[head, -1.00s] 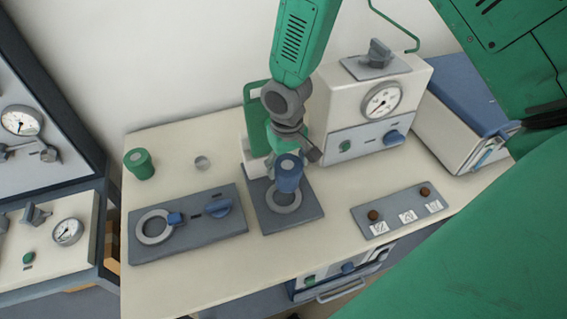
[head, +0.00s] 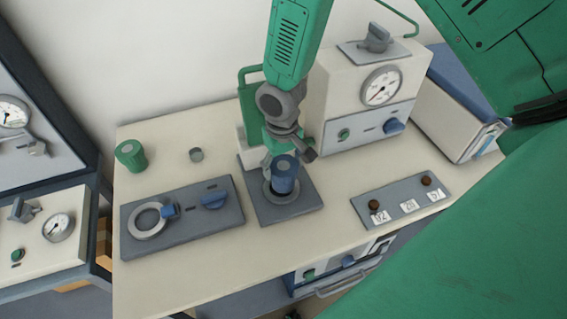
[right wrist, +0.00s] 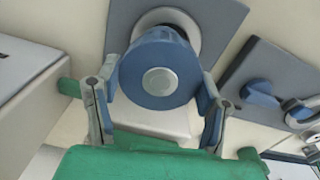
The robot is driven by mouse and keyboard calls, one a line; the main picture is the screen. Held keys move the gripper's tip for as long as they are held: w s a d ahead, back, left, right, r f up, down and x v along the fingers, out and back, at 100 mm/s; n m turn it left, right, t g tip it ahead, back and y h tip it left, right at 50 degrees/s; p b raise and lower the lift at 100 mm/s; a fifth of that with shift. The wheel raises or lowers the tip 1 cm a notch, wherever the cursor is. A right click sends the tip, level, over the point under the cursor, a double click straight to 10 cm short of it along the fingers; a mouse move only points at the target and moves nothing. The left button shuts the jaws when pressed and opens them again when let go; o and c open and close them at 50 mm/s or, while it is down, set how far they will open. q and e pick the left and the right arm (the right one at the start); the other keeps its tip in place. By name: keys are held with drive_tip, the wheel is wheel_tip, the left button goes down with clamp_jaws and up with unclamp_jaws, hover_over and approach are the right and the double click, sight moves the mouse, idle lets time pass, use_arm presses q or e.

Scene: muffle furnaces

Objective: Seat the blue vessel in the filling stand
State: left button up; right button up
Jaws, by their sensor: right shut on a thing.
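The blue vessel (head: 285,178) has a grey disc on its top and stands upright. My right gripper (head: 283,158) is shut on it, with a finger on each side in the right wrist view (right wrist: 158,100). The vessel also shows there, from above (right wrist: 150,60). Its lower end is over the pale ring (head: 270,198) of the middle grey plate (head: 300,206), which looks like the filling stand. I cannot tell whether the lower end is inside the ring or just above it. The ring is partly hidden by the vessel. My left gripper is not in view.
A left plate (head: 190,235) has a ring and blue knob (head: 214,200). A furnace box (head: 350,100) stands behind; a labelled plate (head: 396,205) lies right.

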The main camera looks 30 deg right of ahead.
drive_tip(key=shift+a+r, duration=0.2)
drive_tip(key=shift+a, duration=0.35)
drive_tip(key=shift+a+r, duration=0.1)
drive_tip(key=shift+a, duration=0.05)
drive_tip(key=shift+d+p, duration=0.3)
drive_tip(key=shift+d, duration=0.2)
drive_tip(key=shift+a, duration=0.45)
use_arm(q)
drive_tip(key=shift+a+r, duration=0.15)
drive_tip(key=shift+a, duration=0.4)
use_arm(e)
drive_tip(key=shift+f, duration=0.2)
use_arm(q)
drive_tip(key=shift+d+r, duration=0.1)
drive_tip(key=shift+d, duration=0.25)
use_arm(e)
drive_tip(key=shift+d+f, duration=0.2)
drive_tip(key=shift+d, duration=0.1)
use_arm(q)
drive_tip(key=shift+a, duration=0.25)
use_arm(e)
drive_tip(key=shift+a+f, duration=0.1)
drive_tip(key=shift+a, duration=0.15)
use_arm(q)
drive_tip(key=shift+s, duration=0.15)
use_arm(e)
drive_tip(key=shift+s+f, duration=0.15)
drive_tip(key=shift+f, duration=0.05)
